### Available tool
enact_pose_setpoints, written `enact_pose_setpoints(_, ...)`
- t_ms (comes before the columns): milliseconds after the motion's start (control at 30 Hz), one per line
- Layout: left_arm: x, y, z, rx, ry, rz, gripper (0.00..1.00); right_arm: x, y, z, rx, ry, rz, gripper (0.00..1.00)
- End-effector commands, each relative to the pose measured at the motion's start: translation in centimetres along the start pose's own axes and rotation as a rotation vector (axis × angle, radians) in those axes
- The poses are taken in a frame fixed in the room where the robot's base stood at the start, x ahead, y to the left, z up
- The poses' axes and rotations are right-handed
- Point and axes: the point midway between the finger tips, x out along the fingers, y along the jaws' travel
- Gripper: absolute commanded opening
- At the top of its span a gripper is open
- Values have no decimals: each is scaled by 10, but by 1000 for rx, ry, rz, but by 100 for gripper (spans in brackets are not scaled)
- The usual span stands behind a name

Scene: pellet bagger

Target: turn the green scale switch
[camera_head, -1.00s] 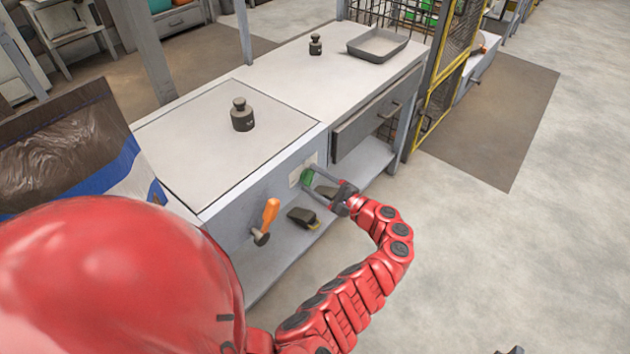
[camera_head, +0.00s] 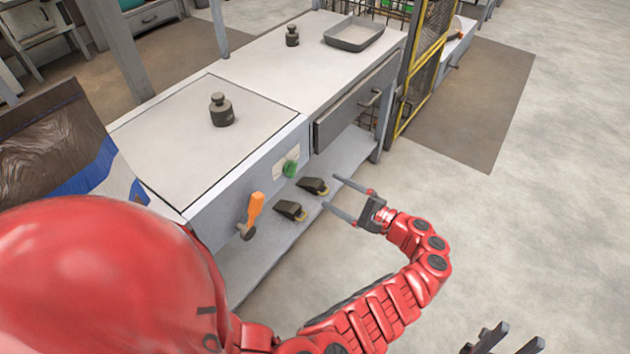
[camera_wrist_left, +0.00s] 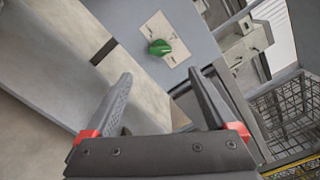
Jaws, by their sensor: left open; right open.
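The green scale switch (camera_head: 290,169) is a small knob on a pale plate on the front of the scale cabinet (camera_head: 217,190). In the left wrist view the switch (camera_wrist_left: 160,47) shows whole, ahead of and between the fingers, touched by neither. My left gripper (camera_head: 331,192) is open and empty, in front of the cabinet and to the right of the switch, with a clear gap. Its two fingers also show in the left wrist view (camera_wrist_left: 160,76). My right gripper (camera_head: 514,337) is open and empty at the bottom right, far from the cabinet.
Two dark pedal-like objects (camera_head: 313,186) (camera_head: 290,210) sit on the lower shelf. A dark weight (camera_head: 222,110) stands on the scale top. The floor at right is clear.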

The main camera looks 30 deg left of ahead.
Motion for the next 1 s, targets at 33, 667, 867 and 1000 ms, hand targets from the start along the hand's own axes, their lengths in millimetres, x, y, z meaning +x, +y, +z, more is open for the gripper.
enact_pose_setpoints(33, -12, 1, -2, 3, 4, 3, 90, -2, 0, 0, 0, 0, 0, 46)
enact_pose_setpoints(667, -49, 0, 0, 0, 0, 0, 90, -6, 0, 1, 0, 0, 0, 46)
enact_pose_setpoints(867, -49, 0, 0, 1, 0, 0, 90, -6, 0, 1, 0, 0, 0, 46)
enact_pose_setpoints(1000, -45, 7, -14, 3, 46, 5, 90, -6, 0, 1, 0, 0, 0, 46)
